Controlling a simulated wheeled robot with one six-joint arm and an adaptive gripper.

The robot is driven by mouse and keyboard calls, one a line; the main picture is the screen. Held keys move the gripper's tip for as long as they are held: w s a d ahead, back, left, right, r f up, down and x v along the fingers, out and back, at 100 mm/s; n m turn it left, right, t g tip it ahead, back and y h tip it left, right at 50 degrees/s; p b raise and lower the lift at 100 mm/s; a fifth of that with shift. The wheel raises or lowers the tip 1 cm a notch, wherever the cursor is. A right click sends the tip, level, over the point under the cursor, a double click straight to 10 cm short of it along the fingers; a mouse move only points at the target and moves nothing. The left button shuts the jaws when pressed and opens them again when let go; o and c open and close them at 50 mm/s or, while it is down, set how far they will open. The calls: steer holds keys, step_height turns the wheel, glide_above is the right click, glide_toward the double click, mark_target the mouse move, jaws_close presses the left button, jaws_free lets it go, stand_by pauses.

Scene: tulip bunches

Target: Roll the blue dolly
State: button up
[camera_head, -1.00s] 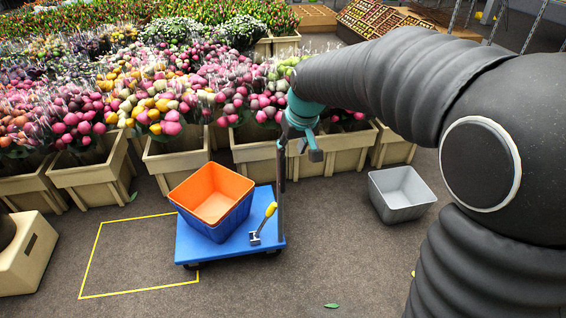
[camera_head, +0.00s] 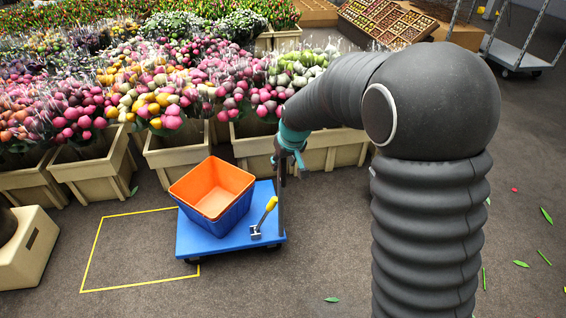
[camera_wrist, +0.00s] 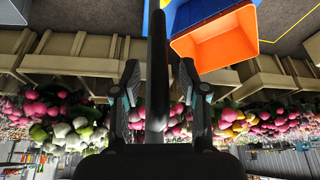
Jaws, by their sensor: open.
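The blue dolly (camera_head: 200,245) stands on the floor, its left end at the right edge of a yellow floor outline (camera_head: 140,289). An orange-lined blue crate (camera_head: 235,215) sits on its deck, beside a yellow-gripped lever (camera_head: 265,217). A thin dark upright post (camera_head: 281,208) rises from the dolly's right side. My gripper (camera_head: 289,166) is at the top of that post. In the wrist view my gripper (camera_wrist: 159,70) is open, with the dark post (camera_wrist: 157,45) between its fingers and a gap visible on each side. The dolly's blue deck (camera_wrist: 272,20) shows at the top.
Wooden planters (camera_head: 180,158) full of flowers line the area behind the dolly. A cream box (camera_head: 22,255) stands at far left. Loose leaves (camera_head: 521,264) lie on the floor at right. The floor in front of the dolly and inside the outline is clear.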

steer(key=shift+w+f, duration=0.1)
steer(key=shift+f, duration=0.3)
jaws_close()
